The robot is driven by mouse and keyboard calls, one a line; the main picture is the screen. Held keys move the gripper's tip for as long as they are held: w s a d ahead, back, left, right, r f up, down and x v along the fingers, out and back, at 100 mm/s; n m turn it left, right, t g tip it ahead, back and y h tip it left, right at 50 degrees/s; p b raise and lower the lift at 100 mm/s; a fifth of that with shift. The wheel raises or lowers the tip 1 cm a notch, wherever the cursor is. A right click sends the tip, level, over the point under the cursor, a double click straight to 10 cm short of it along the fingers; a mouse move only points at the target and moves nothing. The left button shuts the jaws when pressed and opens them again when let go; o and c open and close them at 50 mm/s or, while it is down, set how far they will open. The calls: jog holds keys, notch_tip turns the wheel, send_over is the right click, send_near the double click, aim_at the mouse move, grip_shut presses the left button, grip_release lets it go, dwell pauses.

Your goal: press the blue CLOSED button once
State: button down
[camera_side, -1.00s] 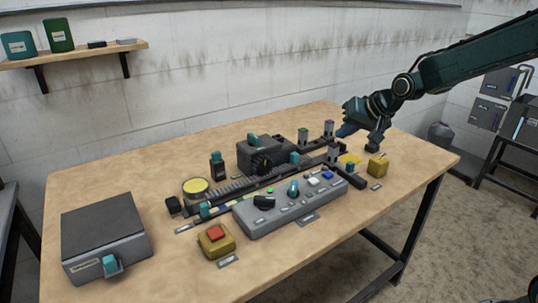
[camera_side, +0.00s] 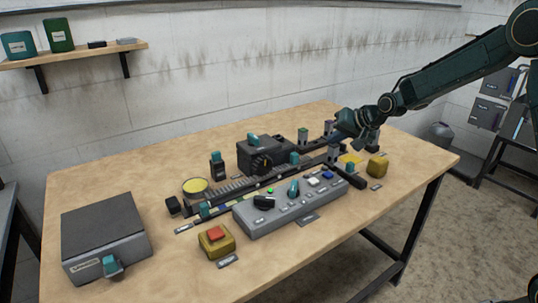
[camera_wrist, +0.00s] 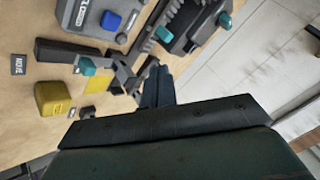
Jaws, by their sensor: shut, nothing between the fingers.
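The blue button (camera_side: 327,174) sits at the right end of the grey control panel (camera_side: 262,222), beside a white button (camera_side: 313,181). In the wrist view the blue button (camera_wrist: 111,21) shows near the top, on the panel's end. My gripper (camera_side: 345,132) is shut and empty, above the far right end of the rail mechanism, behind and to the right of the panel. In the wrist view its fingers (camera_wrist: 157,88) point up the picture, apart from the blue button. The button's label is too small to read.
A yellow block (camera_side: 377,167) stands right of the panel, and a red button on a yellow base (camera_side: 216,240) stands at its left. A dark rail with posts (camera_side: 333,153) runs behind the panel. A grey box (camera_side: 103,237) stands at the front left.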

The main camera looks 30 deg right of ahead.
aim_at(331, 175)
jog(key=shift+f, duration=0.1)
jog(key=shift+f, duration=4.3)
jog(key=shift+f, duration=0.15)
jog(key=shift+f, duration=0.25)
